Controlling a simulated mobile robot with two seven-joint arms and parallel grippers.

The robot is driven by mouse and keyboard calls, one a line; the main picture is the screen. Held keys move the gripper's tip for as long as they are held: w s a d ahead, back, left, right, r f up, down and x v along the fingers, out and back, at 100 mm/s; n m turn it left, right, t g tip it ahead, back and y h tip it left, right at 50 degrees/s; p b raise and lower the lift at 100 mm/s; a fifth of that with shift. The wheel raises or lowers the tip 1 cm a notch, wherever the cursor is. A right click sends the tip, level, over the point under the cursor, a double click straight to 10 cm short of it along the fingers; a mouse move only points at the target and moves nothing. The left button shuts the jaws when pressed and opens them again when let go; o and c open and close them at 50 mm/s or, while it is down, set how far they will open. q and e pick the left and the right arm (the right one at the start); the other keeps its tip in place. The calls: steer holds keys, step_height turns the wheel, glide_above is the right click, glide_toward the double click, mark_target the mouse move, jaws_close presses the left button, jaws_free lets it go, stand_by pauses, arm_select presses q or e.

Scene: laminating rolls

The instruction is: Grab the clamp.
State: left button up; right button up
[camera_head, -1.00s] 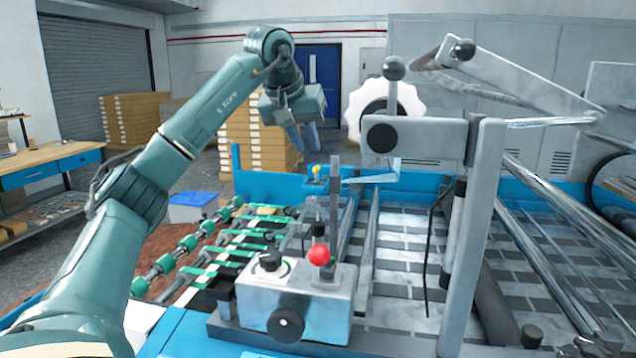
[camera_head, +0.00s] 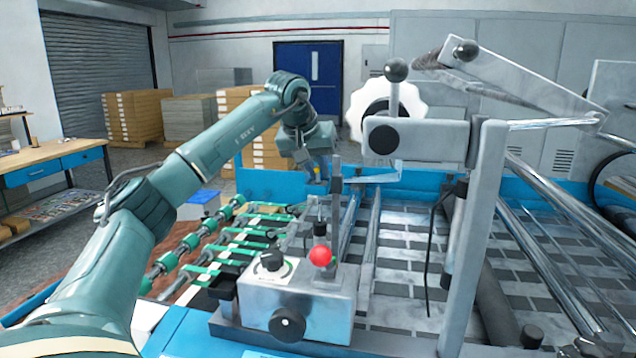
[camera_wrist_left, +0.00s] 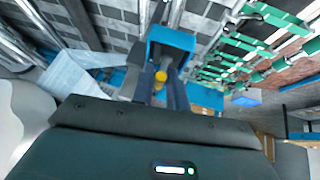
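The clamp (camera_head: 317,170) is small, with a yellow top, on the blue rail at the far side of the machine. In the left wrist view its yellow knob (camera_wrist_left: 160,77) shows just beyond my fingers, near a blue block (camera_wrist_left: 171,40). My left gripper (camera_head: 319,174) has come down over the clamp and partly hides it in the head view. In the left wrist view my left gripper (camera_wrist_left: 160,92) has its two fingers apart, with the yellow knob between them. Whether the fingers touch the clamp cannot be told. My right gripper is not in view.
A grey control box (camera_head: 295,305) with a red knob (camera_head: 320,256) stands in front. A white handwheel (camera_head: 385,108) and grey frame rise to the right of the gripper. Green-banded rollers (camera_head: 215,255) lie to the left.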

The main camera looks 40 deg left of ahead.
arm_select(q)
jaws_close()
